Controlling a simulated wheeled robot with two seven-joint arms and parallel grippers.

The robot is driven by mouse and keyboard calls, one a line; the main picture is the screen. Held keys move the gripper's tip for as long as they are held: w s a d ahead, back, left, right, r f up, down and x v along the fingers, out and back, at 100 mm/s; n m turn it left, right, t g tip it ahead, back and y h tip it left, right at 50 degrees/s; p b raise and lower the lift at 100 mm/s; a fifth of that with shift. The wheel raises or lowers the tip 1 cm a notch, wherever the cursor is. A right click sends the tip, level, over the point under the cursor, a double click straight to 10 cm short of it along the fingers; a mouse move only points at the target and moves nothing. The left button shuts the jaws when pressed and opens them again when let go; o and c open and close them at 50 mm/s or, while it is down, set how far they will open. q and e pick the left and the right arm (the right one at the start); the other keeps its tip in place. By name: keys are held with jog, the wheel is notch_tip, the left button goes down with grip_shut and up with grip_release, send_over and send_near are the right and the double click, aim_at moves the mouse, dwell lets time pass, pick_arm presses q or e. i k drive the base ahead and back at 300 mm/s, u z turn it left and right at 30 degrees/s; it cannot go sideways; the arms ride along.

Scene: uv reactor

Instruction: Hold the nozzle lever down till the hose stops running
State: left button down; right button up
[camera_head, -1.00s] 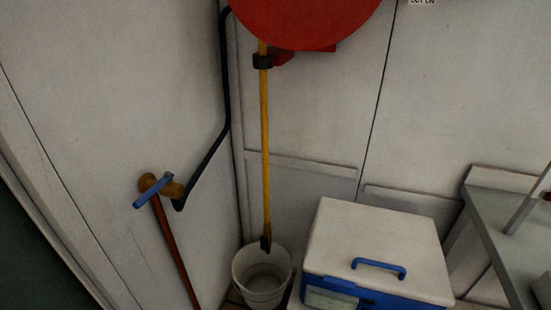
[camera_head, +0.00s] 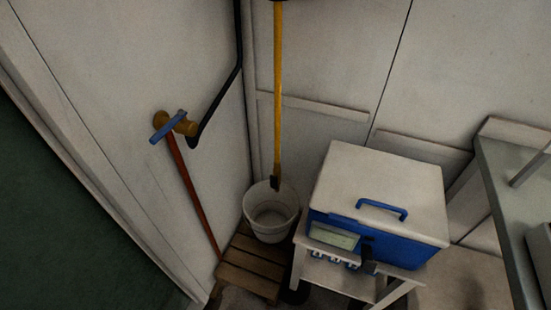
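A yellow hose (camera_head: 278,90) hangs down the corner wall, with a dark nozzle (camera_head: 276,182) at its lower end. The nozzle tip is at the rim of a white bucket (camera_head: 252,212), which stands on a wooden slatted pallet (camera_head: 240,276). The nozzle's lever is too small to make out, and I cannot tell whether water runs. On the left wall is a brass valve (camera_head: 184,125) with a blue handle (camera_head: 168,127); a black pipe and a red-brown pipe join it. Neither of my grippers is in view.
A white and blue cooler-like box (camera_head: 380,190) with a blue handle sits on a small white stand (camera_head: 340,274) right of the bucket. A grey-topped table (camera_head: 505,180) stands at the right edge. Some floor shows at the lower right.

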aim_at(274, 179)
jog(key=z, duration=0.65)
jog(key=k, duration=0.5)
jog(key=z, duration=0.6)
